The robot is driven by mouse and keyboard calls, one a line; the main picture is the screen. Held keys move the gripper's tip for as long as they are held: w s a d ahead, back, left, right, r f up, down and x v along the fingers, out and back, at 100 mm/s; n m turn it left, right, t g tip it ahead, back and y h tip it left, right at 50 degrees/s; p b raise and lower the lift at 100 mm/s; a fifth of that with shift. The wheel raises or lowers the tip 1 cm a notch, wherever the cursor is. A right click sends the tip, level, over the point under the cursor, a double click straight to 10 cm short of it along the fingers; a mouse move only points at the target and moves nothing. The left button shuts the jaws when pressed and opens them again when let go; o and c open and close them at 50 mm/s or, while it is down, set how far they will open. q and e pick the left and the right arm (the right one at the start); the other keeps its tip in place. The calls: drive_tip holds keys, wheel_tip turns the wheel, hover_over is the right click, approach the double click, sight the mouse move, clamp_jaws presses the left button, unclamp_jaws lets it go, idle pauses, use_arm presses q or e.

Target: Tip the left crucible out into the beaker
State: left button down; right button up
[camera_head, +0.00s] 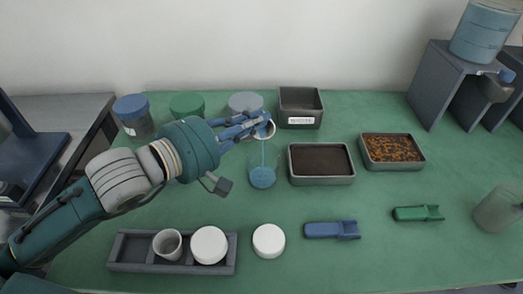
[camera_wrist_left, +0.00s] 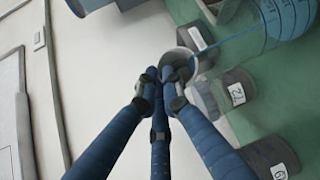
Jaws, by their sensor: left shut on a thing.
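My left gripper (camera_head: 257,126) is shut on a small pale crucible (camera_head: 268,131) and holds it tilted above the beaker (camera_head: 262,178). A thin blue stream runs from the crucible down into the clear beaker, which has blue liquid in its bottom. In the left wrist view the fingers (camera_wrist_left: 168,82) meet at the wall of the crucible (camera_wrist_left: 184,62). The stream leads from it to the graduated beaker (camera_wrist_left: 285,22). The dark rack (camera_head: 117,257) at the front left has an empty-looking left place, an open crucible (camera_head: 167,246) and a white-topped one (camera_head: 209,245).
A white lid (camera_head: 268,240) lies right of the rack. Lidded jars (camera_head: 133,117) and a labelled bin (camera_head: 300,110) stand behind the beaker. A dark-filled tray (camera_head: 320,163) stands close right of it. Blue (camera_head: 332,230) and green (camera_head: 418,213) scoops lie front right.

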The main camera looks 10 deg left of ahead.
use_arm(q)
drive_tip(key=shift+s+d+p, duration=0.1)
drive_tip(key=shift+p, duration=0.45)
use_arm(e)
drive_tip(key=shift+s, duration=0.15)
use_arm(q)
drive_tip(key=shift+r+t, duration=0.1)
drive_tip(key=shift+t, duration=0.2)
use_arm(e)
drive_tip(key=shift+s+d+r, duration=0.1)
drive_tip(key=shift+s+r, duration=0.05)
drive_tip(key=shift+s, duration=0.1)
idle(0.3)
